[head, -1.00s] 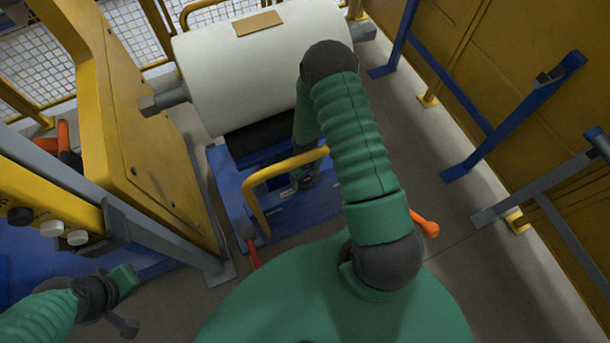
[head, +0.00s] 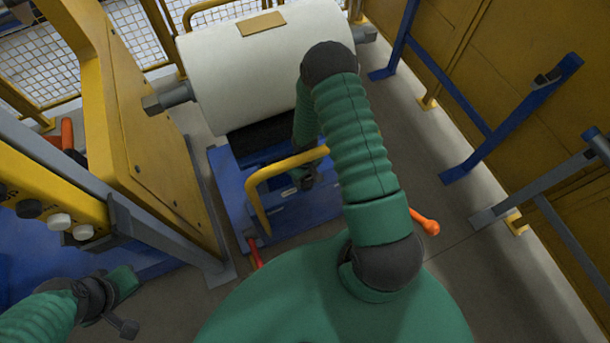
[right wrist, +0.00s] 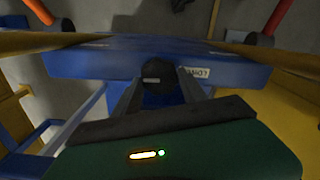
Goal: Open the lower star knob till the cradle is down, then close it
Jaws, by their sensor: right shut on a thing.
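The lower star knob (right wrist: 160,73) shows as a dark round shape between the fingers of my right gripper (right wrist: 160,92) in the right wrist view. The gripper is shut on it, at the face of a blue base. In the head view my right gripper (head: 304,180) is small and dark over the blue lift base (head: 234,195), inside the yellow handrail (head: 262,179). The knob cannot be made out there. The white roll (head: 255,75) lies above a dark cradle (head: 262,138). My left gripper (head: 122,290) is at lower left, away from the base; its jaws are unclear.
A yellow machine panel (head: 150,150) and grey post stand left of the base. A blue frame (head: 510,120) and yellow wall stand at right. Red-orange levers (head: 425,222) stick out near the base. Grey floor is free at right.

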